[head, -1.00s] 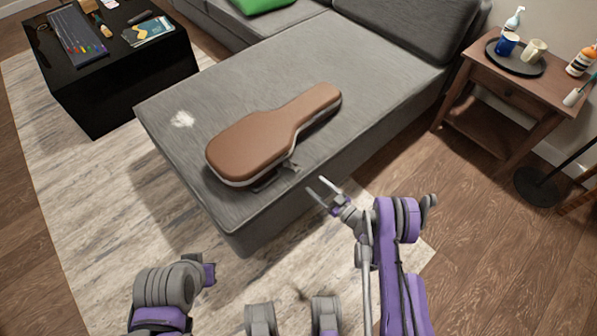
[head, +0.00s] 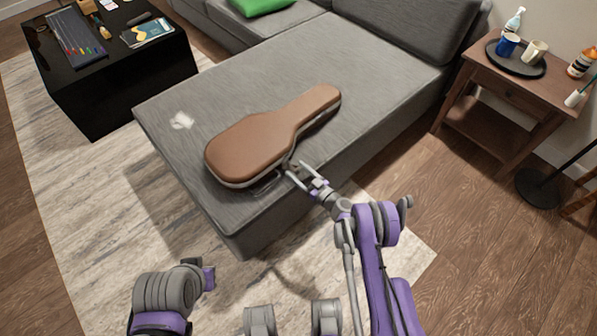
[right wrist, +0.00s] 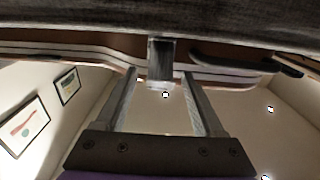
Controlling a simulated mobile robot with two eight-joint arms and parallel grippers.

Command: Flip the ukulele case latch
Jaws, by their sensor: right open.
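The brown ukulele case (head: 262,140) lies closed on the grey sofa, its narrow end toward the upper right. My right gripper (head: 299,174) is at the case's near side edge, open. In the right wrist view, the grey latch (right wrist: 161,60) sticks out from the case's pale rim between the tips of my right gripper (right wrist: 163,78). I cannot tell whether either finger touches it. A dark handle (right wrist: 235,58) shows on the rim beside the latch. Part of my left arm shows at the lower left of the head view, but its jaws do not.
The sofa (head: 375,75) has free room around the case, and its front edge lies below my right gripper. A wooden side table (head: 537,88) with a tray of cups stands at the right. A black table (head: 120,85) stands at the upper left.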

